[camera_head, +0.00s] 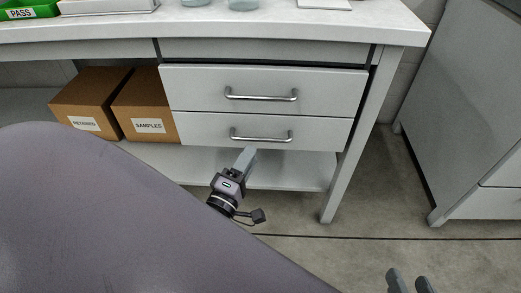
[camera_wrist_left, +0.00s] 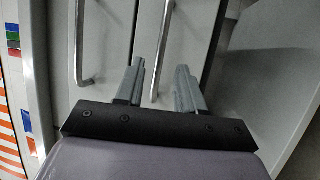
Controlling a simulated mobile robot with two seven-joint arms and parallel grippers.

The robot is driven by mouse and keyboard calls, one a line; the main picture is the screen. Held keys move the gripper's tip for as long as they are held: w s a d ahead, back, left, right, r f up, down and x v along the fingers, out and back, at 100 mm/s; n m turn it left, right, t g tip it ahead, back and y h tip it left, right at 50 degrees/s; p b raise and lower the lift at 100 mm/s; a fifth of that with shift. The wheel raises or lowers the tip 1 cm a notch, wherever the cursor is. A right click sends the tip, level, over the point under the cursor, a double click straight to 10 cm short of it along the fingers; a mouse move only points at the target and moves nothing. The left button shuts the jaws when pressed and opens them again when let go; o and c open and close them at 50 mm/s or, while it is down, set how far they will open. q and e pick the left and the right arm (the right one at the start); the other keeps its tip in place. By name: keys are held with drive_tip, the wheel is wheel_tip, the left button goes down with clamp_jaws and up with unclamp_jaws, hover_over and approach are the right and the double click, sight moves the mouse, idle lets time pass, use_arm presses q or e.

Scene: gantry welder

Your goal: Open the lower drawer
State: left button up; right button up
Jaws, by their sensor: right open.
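The lower drawer (camera_head: 200,129) is a light grey front under the bench, with a straight metal bar handle (camera_head: 262,138). It looks closed, level with the drawer above. My left gripper (camera_head: 247,154) is just below this handle in the head view. In the left wrist view, the fingers of my left gripper (camera_wrist_left: 160,68) are apart, and the lower handle (camera_wrist_left: 163,50) shows between them. I cannot tell whether they touch it. My right gripper (camera_head: 408,277) is open and empty above the floor at the bottom right, only its fingertips showing.
The upper drawer (camera_head: 320,86) with its own handle (camera_head: 261,95) is closed. Cardboard boxes (camera_head: 147,108) stand on the shelf to the left. A bench leg (camera_head: 350,150) is right of the drawers, and a grey cabinet (camera_head: 455,100) stands further right. Floor between them is clear.

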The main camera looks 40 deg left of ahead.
use_arm(q)
drive_tip(key=x, duration=0.4)
drive_tip(key=shift+w+b, duration=0.25)
drive_tip(key=shift+b, duration=0.05)
clamp_jaws()
